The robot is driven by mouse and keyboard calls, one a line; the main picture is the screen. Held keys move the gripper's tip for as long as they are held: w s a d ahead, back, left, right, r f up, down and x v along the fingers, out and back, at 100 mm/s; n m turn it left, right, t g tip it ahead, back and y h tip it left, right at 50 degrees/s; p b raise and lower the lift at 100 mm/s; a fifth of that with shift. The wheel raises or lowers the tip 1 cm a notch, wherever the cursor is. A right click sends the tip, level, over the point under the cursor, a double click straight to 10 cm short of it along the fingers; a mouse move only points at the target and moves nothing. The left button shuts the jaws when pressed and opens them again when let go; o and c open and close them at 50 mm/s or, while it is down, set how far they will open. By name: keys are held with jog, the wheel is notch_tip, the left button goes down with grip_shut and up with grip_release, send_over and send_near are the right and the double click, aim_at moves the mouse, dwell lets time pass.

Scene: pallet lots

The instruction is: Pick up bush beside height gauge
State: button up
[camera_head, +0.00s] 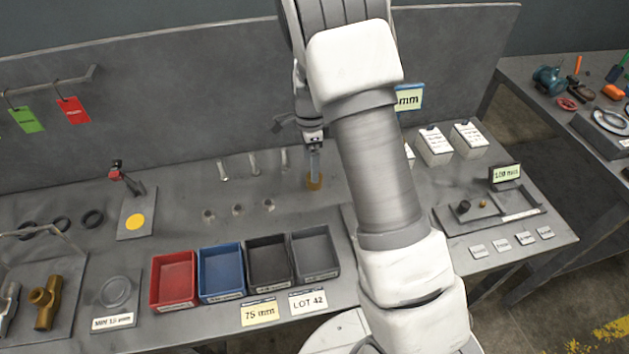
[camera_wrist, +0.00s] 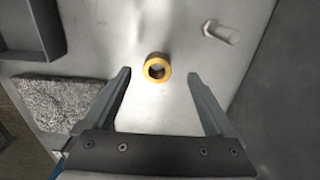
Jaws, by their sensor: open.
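A brass-yellow ring-shaped bush (camera_wrist: 157,68) stands on the grey bench in the wrist view, its open bore facing the camera. It also shows in the head view (camera_head: 314,184), under the fingers. My gripper (camera_wrist: 159,76) is open and empty, with the bush lying between the lines of its two fingers, near the tips. In the head view my gripper (camera_head: 314,171) points down just above the bush, and the fingers partly cover it. I cannot clearly tell which object is the height gauge.
Red (camera_head: 173,279), blue (camera_head: 221,272), black (camera_head: 269,261) and grey (camera_head: 316,255) bins line the front. A back panel (camera_head: 180,110) rises behind the bench.

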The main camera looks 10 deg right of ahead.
jog(key=shift+s+d+f, duration=0.1)
jog(key=shift+d+f, duration=0.05)
jog(key=shift+f, duration=0.75)
jog(key=shift+s+d+f, duration=0.1)
jog(key=shift+d+f, duration=0.05)
jog(key=shift+f, duration=0.8)
jog(key=shift+d+f, duration=0.15)
jog(key=shift+f, duration=0.75)
jog(key=shift+c, duration=0.3)
grip_shut()
